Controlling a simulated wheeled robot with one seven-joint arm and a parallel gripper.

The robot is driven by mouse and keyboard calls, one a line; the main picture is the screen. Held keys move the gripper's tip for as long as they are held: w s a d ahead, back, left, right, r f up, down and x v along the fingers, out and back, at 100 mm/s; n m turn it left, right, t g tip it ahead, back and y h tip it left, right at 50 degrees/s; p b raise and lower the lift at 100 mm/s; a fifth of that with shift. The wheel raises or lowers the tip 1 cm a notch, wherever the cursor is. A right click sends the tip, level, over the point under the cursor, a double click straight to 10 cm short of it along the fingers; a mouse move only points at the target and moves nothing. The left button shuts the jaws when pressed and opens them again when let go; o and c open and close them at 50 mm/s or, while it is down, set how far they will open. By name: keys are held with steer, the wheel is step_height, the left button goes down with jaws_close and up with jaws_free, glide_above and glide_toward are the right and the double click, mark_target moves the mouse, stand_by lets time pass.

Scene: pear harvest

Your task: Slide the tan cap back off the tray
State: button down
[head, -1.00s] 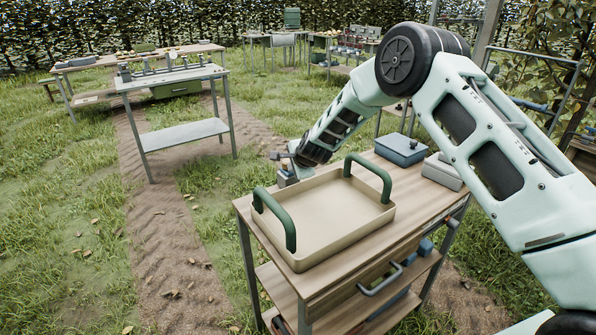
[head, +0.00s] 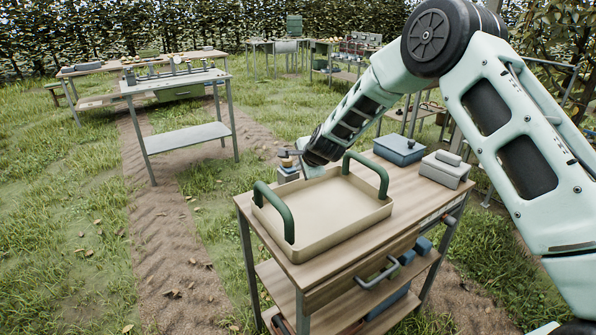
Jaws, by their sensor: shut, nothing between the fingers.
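The tan tray (head: 325,236) with two green handles lies on the wooden table, and its inside looks empty. I cannot tell for sure whether this piece is the tan cap. My gripper (head: 297,160) is shut and empty, just behind the tray and close to the right of the tan-brown piece. The wrist and the tray's back rim partly hide it, and I cannot tell whether it touches anything.
A blue box (head: 400,150) and a grey box (head: 443,171) stand on the table's right side. A drawer handle (head: 378,277) sticks out at the front. A metal side table (head: 187,135) stands back left, with grass and dirt path between.

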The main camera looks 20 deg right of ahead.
steer(key=b+v, duration=0.1)
steer(key=v, duration=0.5)
steer(key=shift+s, duration=0.15)
